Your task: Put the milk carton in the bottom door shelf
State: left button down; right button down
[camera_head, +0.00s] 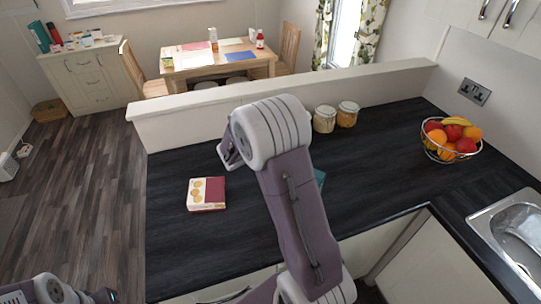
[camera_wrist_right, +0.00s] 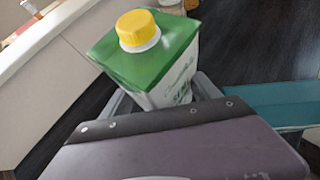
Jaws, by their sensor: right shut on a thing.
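The milk carton (camera_wrist_right: 148,62) has a green top, a yellow cap and white sides with green print. In the right wrist view it stands between the fingers of my right gripper (camera_wrist_right: 168,94), which is shut on it. Its lower part is hidden by the gripper. In the head view my right arm reaches over the dark counter and hides the carton. My left arm shows only at the bottom left corner of the head view, and the state of its jaws cannot be made out. No fridge or door shelf is in view.
The dark counter (camera_head: 385,165) holds a red and cream box (camera_head: 206,194), two jars (camera_head: 325,118) and a fruit bowl (camera_head: 452,138). A teal thing (camera_wrist_right: 270,105) lies beside the gripper. A sink (camera_head: 510,232) is at the right. A low wall (camera_head: 200,116) backs the counter.

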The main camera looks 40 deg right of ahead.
jog(key=shift+r, duration=2)
